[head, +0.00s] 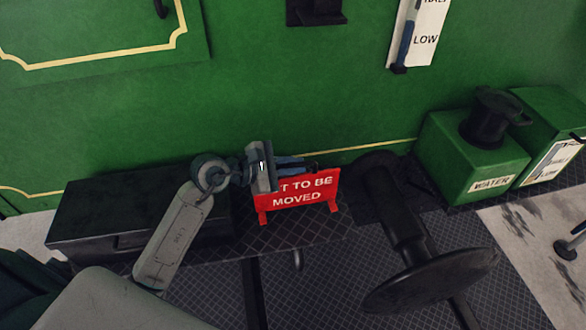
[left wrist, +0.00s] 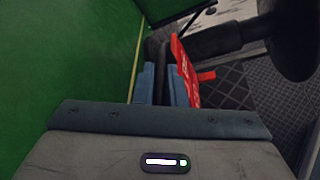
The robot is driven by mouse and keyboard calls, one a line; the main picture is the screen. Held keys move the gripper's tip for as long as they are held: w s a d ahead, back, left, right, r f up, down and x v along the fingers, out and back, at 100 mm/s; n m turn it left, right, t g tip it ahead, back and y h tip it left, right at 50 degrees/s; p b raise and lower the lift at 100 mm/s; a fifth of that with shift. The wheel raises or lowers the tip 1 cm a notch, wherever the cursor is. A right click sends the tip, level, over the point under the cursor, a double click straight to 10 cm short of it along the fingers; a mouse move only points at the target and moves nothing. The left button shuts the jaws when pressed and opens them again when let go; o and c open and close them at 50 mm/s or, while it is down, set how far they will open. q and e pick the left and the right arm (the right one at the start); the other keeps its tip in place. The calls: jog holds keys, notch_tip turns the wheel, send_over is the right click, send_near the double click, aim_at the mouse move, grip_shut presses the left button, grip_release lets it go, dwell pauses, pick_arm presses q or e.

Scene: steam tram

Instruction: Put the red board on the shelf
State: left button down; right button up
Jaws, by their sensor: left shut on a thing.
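The red board (head: 301,194) shows in the head view near the middle, with white lettering partly hidden by my gripper; "T TO BE MOVED" is readable. It has two small red feet at its lower corners and looks roughly upright, in front of the green wall. My left gripper (head: 300,165) reaches it from the left and is shut at its upper edge. In the left wrist view the board (left wrist: 184,72) is seen edge-on beside the blue fingers (left wrist: 158,85). Whether its feet touch the dark tread surface is unclear. My right gripper is not in view. No shelf is clearly identifiable.
A black box (head: 130,215) stands at left against the green wall (head: 290,90). A dark post with a round disc (head: 430,280) stands right of the board. A green WATER tank (head: 470,160) is further right. Dark tread flooring (head: 330,285) lies below.

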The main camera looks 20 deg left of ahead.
pick_arm(q)
jog(key=f+p, duration=0.1)
jog(key=f, duration=0.2)
jog(key=shift+w+a+f+p, duration=0.15)
jog(key=shift+w+f+p, duration=0.15)
jog(key=shift+w+p, duration=0.1)
jog(key=c, duration=1.5)
grip_release()
jog(key=shift+s+a, duration=0.1)
jog(key=shift+b+v, duration=1.9)
jog(key=shift+v, duration=3.95)
